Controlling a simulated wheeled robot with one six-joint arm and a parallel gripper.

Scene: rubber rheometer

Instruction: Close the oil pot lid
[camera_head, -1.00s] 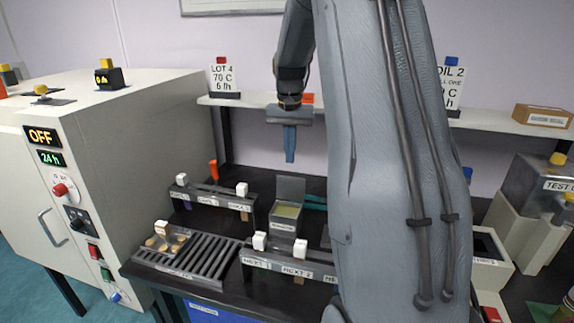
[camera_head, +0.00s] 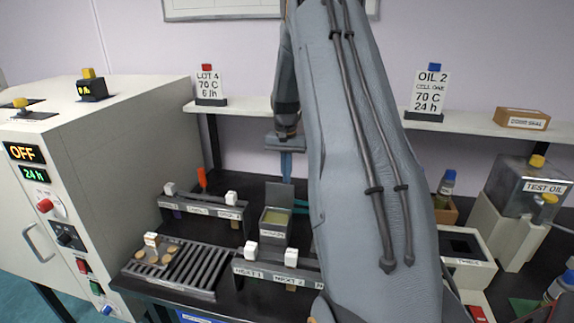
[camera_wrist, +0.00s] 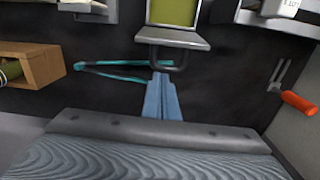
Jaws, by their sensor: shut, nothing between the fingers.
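The oil pot (camera_head: 274,228) is a small grey box with a yellow-green inside, standing on the dark bench. Its lid (camera_head: 279,194) is open and stands upright at the pot's back edge. In the wrist view the pot's green inside (camera_wrist: 173,12) is at the top, with the lid (camera_wrist: 172,38) on its near side and a thin wire handle below it. My gripper (camera_head: 287,178) is shut and empty, pointing down behind the lid. In the wrist view my fingertips (camera_wrist: 161,78) are close to the wire handle; I cannot tell whether they touch.
Teal tweezers (camera_wrist: 108,68) lie beside the pot. Racks with white-capped hangers stand left (camera_head: 200,208) and in front (camera_head: 275,275) of it. A slatted tray (camera_head: 185,268) is at front left. A shelf (camera_head: 240,107) runs behind, above the bench. An orange-handled tool (camera_wrist: 298,103) is nearby.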

